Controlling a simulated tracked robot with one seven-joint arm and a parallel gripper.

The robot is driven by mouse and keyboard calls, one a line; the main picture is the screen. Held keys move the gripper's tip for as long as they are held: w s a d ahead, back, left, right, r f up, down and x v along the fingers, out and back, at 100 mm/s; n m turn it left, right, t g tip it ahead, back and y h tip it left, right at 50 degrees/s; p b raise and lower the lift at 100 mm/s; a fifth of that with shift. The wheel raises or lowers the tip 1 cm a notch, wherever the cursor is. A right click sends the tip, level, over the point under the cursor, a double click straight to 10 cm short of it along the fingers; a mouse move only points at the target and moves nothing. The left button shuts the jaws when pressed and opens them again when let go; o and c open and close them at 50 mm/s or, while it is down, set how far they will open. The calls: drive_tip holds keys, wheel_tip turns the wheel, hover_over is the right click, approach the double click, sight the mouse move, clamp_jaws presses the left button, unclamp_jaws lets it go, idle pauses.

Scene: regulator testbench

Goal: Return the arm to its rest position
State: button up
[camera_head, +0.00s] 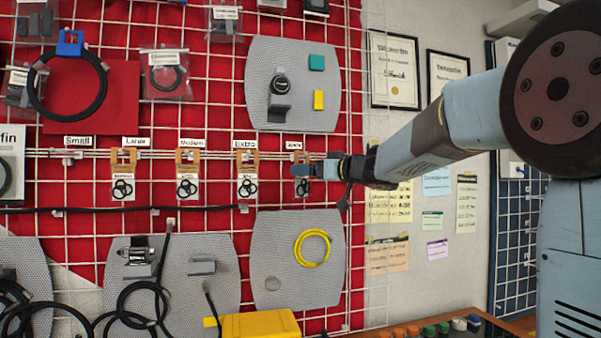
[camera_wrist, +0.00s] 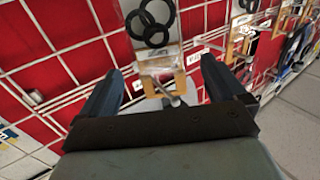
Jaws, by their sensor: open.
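My arm reaches in from the right in the head view, and my gripper (camera_head: 302,170) is at the rightmost hanging O-ring packet (camera_head: 304,188), partly covering it. In the wrist view my gripper (camera_wrist: 160,85) is open, its two blue fingers spread apart. A clear packet with black O-rings (camera_wrist: 152,22) hangs from a tan holder (camera_wrist: 165,82) just ahead, between and beyond the fingers. Nothing is held between the fingers. Whether a finger touches the packet or holder cannot be told.
A white wire grid over a red backing carries more O-ring packets (camera_head: 188,188), grey perforated panels (camera_head: 300,60) and a yellow cable coil (camera_head: 313,248). A yellow box (camera_head: 260,325) is below. Papers (camera_head: 436,184) hang on the wall at right. Free space lies in front of the grid.

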drive_tip(key=s+d+f+m+t+h, duration=0.2)
drive_tip(key=s+d+m+t+h, duration=0.3)
drive_tip(key=s+d+h, duration=0.65)
drive_tip(key=s+d+f+m+g+h, duration=0.2)
drive_tip(key=s+d+f+m+g, duration=0.25)
drive_tip(key=d+f, duration=0.25)
drive_tip(key=s+a+f+g+y, duration=0.1)
drive_tip(key=s+f+g, duration=0.3)
drive_tip(key=s+f, duration=0.5)
drive_tip(key=s+a+f+n+g, duration=0.1)
drive_tip(key=s+a+f+g, duration=0.2)
drive_tip(key=s+f, duration=0.7)
drive_tip(key=s+g, duration=0.1)
drive_tip(key=s, duration=0.2)
drive_tip(key=shift+a+y, duration=0.35)
drive_tip(key=shift+a, duration=0.05)
